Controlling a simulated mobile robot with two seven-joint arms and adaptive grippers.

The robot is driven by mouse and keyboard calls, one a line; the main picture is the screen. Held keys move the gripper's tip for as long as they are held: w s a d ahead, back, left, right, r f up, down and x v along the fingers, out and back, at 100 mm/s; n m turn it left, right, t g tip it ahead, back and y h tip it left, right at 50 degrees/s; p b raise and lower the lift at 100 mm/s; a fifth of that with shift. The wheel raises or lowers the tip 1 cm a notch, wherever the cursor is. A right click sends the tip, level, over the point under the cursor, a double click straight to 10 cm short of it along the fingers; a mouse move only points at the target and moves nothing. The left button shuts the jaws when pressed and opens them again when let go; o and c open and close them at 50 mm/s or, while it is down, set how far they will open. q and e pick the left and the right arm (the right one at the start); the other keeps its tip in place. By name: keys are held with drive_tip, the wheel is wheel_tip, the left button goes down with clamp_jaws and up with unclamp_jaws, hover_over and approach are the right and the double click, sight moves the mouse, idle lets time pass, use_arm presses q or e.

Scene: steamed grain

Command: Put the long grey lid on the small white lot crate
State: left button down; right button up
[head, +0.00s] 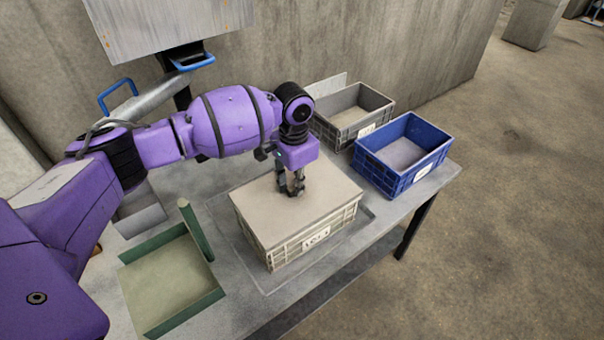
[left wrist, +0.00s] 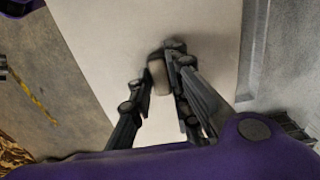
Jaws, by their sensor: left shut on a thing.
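The small white lot crate (head: 316,239) stands on the table with a label on its front side. The long grey lid (head: 264,214) lies flat over its top and appears level, covering the opening. My left gripper (head: 290,190) is above the middle of the lid, pointing down. In the left wrist view my left gripper (left wrist: 158,78) is shut on the small pale knob (left wrist: 160,78) of the lid. The lid's flat surface (left wrist: 110,35) fills the middle of that view. The far edges of the crate are partly hidden by my arm. My right gripper is not seen.
A blue crate (head: 441,160) and a grey crate (head: 324,132) stand at the table's back right. A green-walled tray (head: 215,289) lies at the front left. A concrete wall (head: 400,40) rises behind. Bare table (head: 375,205) shows around the white crate.

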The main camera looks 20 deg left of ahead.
use_arm(q)
drive_tip(key=shift+f, duration=0.25)
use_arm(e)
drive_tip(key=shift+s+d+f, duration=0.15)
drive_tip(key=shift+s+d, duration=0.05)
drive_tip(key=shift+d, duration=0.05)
use_arm(q)
drive_tip(key=shift+f, duration=0.25)
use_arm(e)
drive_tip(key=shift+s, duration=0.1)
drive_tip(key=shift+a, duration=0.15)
use_arm(q)
drive_tip(key=c, duration=1.6)
unclamp_jaws()
drive_tip(key=shift+o, duration=0.2)
drive_tip(key=shift+f, duration=0.1)
